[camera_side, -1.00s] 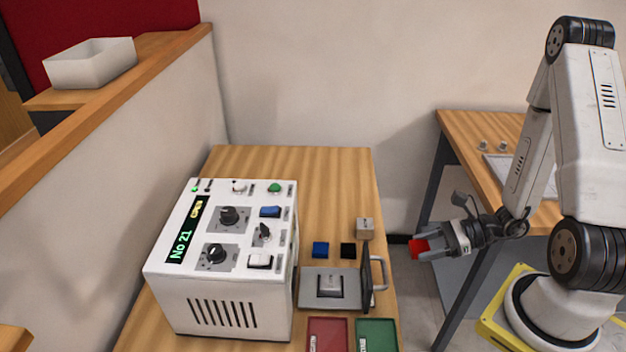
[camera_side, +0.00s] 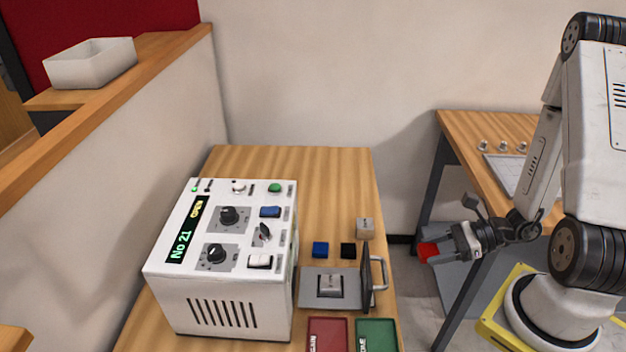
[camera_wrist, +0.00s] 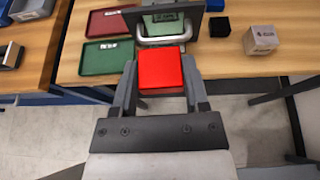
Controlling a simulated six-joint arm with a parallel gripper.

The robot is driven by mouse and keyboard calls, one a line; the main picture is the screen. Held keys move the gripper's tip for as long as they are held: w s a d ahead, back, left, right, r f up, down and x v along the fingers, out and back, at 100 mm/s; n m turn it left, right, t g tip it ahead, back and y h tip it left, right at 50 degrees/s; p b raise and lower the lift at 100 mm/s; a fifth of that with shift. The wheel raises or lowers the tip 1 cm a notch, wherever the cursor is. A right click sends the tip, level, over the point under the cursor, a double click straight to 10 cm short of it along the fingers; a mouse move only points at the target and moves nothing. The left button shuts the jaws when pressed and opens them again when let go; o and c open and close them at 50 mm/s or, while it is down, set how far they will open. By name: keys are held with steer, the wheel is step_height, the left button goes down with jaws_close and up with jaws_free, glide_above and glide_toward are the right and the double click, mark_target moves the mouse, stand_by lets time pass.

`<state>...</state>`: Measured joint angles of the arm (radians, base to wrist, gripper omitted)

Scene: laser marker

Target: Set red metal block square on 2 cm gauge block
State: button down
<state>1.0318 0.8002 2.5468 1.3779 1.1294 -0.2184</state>
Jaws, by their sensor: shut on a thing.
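My gripper (camera_side: 440,250) is shut on the red metal block (camera_side: 428,250). It holds the block in the air to the right of the wooden table's edge. In the wrist view the red block (camera_wrist: 161,70) sits between the two fingers, its flat top face showing. A grey metal block (camera_side: 331,284), possibly the gauge block, sits on the grey plate of the fixture (camera_side: 312,292), apart from my gripper. A pale cube (camera_side: 365,229) with small print stands behind the fixture; it also shows in the wrist view (camera_wrist: 262,39). I cannot read a size on either.
The fixture's dark upright door with a handle (camera_side: 380,274) stands between its plate and my gripper. Blue (camera_side: 320,249) and black (camera_side: 348,250) blocks lie behind it. Red (camera_side: 327,335) and green (camera_side: 376,335) trays lie in front. The white marker machine (camera_side: 222,300) reads "No 21 OPEN".

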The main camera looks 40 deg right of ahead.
steer(key=shift+w, duration=0.1)
steer(key=shift+w+d, duration=0.1)
steer(key=shift+w, duration=0.1)
steer(key=w+a+r, duration=0.2)
steer(key=w+r, duration=0.1)
steer(key=w, duration=0.4)
steer(key=w+a+r+n+g+y, duration=0.1)
steer(key=w+a+r, duration=0.1)
steer(key=w, duration=0.5)
steer(key=w+a+r, duration=0.2)
steer(key=w+r, duration=0.1)
steer(key=w, duration=0.4)
steer(key=shift+r+n, duration=0.3)
steer(key=shift+f, duration=0.1)
